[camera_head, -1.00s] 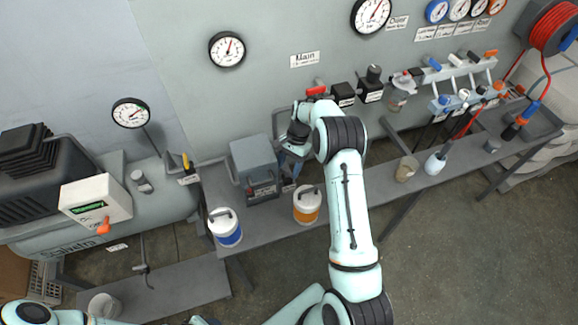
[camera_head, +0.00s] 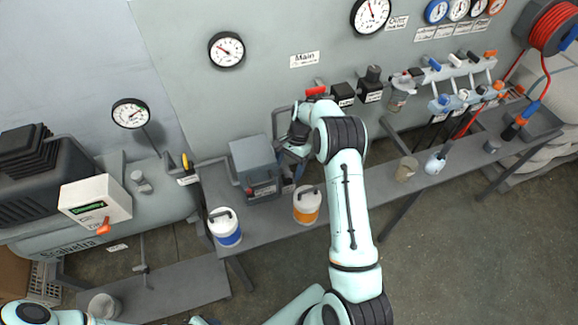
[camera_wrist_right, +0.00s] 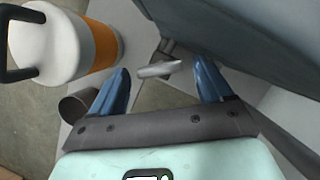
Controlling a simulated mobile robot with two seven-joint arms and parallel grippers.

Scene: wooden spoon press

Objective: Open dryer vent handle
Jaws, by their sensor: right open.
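The grey dryer box (camera_head: 252,155) stands on the shelf left of my right gripper in the head view. In the right wrist view, a small grey lever, seemingly the vent handle (camera_wrist_right: 158,69), sticks out beneath the dark box side. My right gripper (camera_wrist_right: 162,67) is open, with one blue finger on each side of the lever. Whether either finger touches it cannot be told. In the head view, the right gripper (camera_head: 291,168) is mostly hidden by my own wrist, and the lever is not visible. My left gripper is not in view.
An orange-banded white canister (camera_head: 307,205) stands close to the right gripper; it also shows in the right wrist view (camera_wrist_right: 82,40). A blue-banded canister (camera_head: 225,228) stands further left. The grey shelf (camera_head: 262,228) runs along the wall, with pipework and valves behind.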

